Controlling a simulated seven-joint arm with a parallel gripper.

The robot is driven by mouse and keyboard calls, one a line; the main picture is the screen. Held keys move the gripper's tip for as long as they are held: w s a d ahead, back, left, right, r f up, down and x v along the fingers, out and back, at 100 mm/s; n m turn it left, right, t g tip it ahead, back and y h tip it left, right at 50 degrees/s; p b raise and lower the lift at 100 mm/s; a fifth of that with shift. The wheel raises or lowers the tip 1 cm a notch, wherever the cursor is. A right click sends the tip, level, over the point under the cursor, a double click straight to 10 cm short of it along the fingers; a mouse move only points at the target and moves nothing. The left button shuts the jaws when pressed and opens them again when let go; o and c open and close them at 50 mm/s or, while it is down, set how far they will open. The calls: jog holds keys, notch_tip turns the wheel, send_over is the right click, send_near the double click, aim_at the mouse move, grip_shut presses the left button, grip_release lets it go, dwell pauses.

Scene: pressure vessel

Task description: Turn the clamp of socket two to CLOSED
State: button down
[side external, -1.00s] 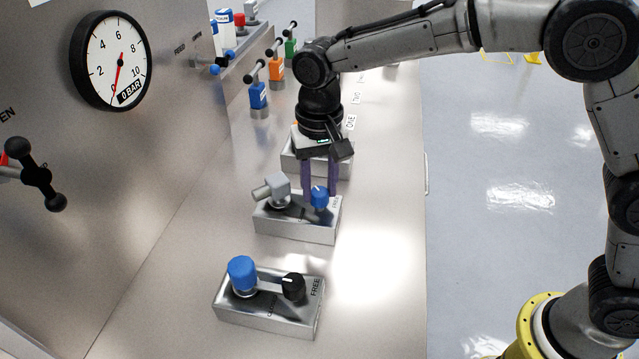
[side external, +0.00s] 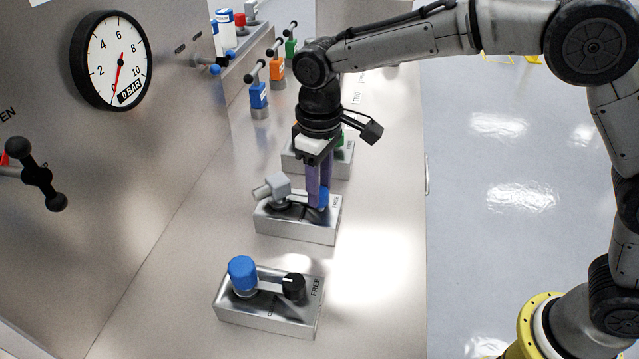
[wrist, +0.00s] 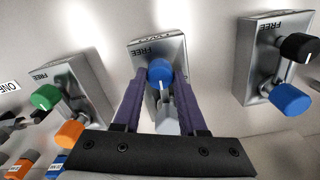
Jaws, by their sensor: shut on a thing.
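The socket two block (side external: 290,228) is the middle metal block on the bench. It carries a blue clamp knob (side external: 325,197) at the end marked FREE and a grey angled fitting (side external: 277,187) at the other end. My gripper (side external: 317,203) points down with its purple fingers around the knob, shut on it. In the wrist view the blue knob (wrist: 160,72) sits between the fingertips, with a white mark toward the grey fitting (wrist: 167,118). In the side view the fingers hide part of the knob.
A nearer block (side external: 265,310) has a blue cap and a black knob. A farther block (side external: 287,160) lies behind my gripper; the wrist view shows its green knob (wrist: 46,97) and orange cap (wrist: 69,133). A gauge (side external: 108,62) on the wall panel reads about 0.

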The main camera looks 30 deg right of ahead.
jog(key=shift+r+n, duration=0.1)
jog(key=shift+n, duration=0.3)
jog(key=shift+c, duration=2.3)
grip_release()
notch_tip(320, 180, up, 14)
